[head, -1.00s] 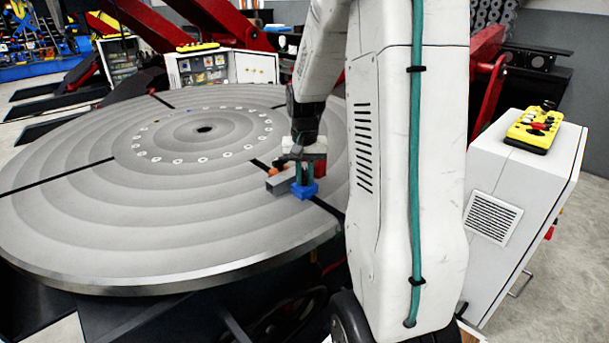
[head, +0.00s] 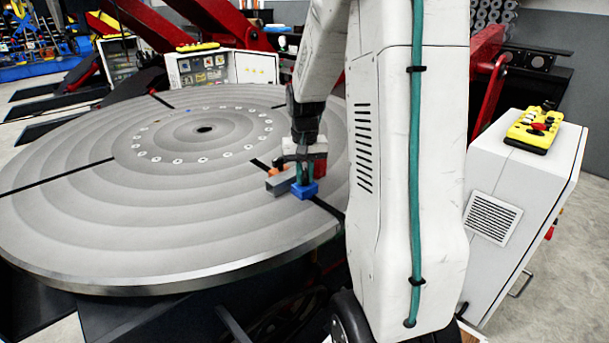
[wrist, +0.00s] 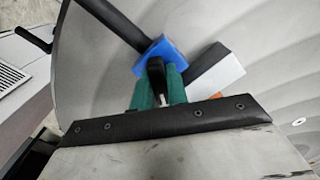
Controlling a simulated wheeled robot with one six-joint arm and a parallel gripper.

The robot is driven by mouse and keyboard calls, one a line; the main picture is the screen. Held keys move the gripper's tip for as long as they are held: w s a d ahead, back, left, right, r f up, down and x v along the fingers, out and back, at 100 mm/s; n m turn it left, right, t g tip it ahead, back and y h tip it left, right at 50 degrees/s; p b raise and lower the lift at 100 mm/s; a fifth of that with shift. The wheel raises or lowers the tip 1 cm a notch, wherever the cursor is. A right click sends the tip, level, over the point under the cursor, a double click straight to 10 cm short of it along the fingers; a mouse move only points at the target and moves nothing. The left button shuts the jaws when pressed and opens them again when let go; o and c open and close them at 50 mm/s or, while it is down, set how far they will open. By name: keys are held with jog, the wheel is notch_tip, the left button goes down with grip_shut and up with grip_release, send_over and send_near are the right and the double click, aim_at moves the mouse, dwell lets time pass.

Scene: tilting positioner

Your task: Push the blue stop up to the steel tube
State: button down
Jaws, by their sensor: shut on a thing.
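The blue stop (head: 304,189) sits on the round grey table, over a dark radial slot. The steel tube (head: 281,184), a grey square-section bar, lies on the table just left of it. In the wrist view the blue stop (wrist: 160,50) is close beside the tube (wrist: 217,68); I cannot tell whether they touch. My gripper (head: 303,174) is down over the stop. In the wrist view its teal fingers (wrist: 160,88) are shut around a black upright piece on the stop, which hides part of the blue body.
The slotted turntable (head: 90,235) is wide and mostly clear. A small orange piece (head: 273,171) is beside the tube's far side. A white cabinet with a yellow control box (head: 535,130) stands at the right, off the table.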

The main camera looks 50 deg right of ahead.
jog(key=shift+w, duration=0.8)
jog(key=c, duration=1.3)
grip_release()
jog(key=shift+c, duration=0.4)
jog(key=shift+o, duration=0.7)
jog(key=shift+o, duration=1.4)
jog(key=shift+w+r, duration=0.1)
jog(key=shift+r, duration=3.45)
